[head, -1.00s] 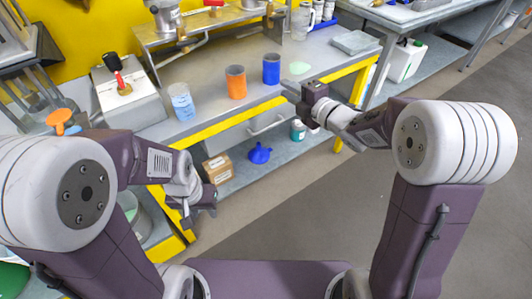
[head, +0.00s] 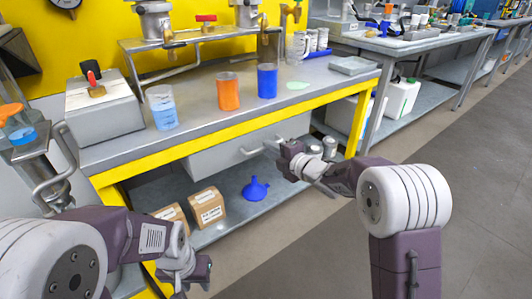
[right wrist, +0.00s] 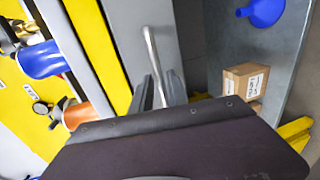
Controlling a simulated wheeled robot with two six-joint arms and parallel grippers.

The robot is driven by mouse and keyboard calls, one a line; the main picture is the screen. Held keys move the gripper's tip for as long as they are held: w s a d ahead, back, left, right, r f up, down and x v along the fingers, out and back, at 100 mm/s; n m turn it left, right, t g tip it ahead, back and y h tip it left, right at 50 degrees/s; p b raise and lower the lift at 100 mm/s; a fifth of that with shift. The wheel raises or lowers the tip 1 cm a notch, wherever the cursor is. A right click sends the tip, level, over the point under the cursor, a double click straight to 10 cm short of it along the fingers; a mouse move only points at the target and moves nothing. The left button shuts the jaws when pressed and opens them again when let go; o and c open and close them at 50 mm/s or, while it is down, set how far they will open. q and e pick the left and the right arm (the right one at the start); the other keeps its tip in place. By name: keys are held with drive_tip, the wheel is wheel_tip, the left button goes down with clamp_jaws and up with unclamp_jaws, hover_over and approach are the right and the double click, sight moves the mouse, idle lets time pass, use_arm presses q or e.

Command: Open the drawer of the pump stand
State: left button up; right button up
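The pump stand's grey drawer (head: 215,158) sits under the bench top behind the yellow front rail and looks shut. Its bar handle (head: 250,150) is on the drawer front. My right gripper (head: 283,152) is at the right end of the handle. In the right wrist view the handle (right wrist: 151,50) runs down between the two fingertips (right wrist: 159,88) of my right gripper, with the fingers apart on either side of it. A firm grip does not show. My left gripper (head: 192,278) hangs low at the left, away from the drawer; its finger gap is unclear.
On the bench top stand an orange cup (head: 229,92), a blue cup (head: 267,80) and a beaker of blue liquid (head: 163,108). Cardboard boxes (head: 207,207) and a blue funnel (head: 255,190) are on the lower shelf. The floor (head: 300,240) in front is clear.

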drive_tip(key=shift+x, duration=1.3)
clamp_jaws()
idle(0.4)
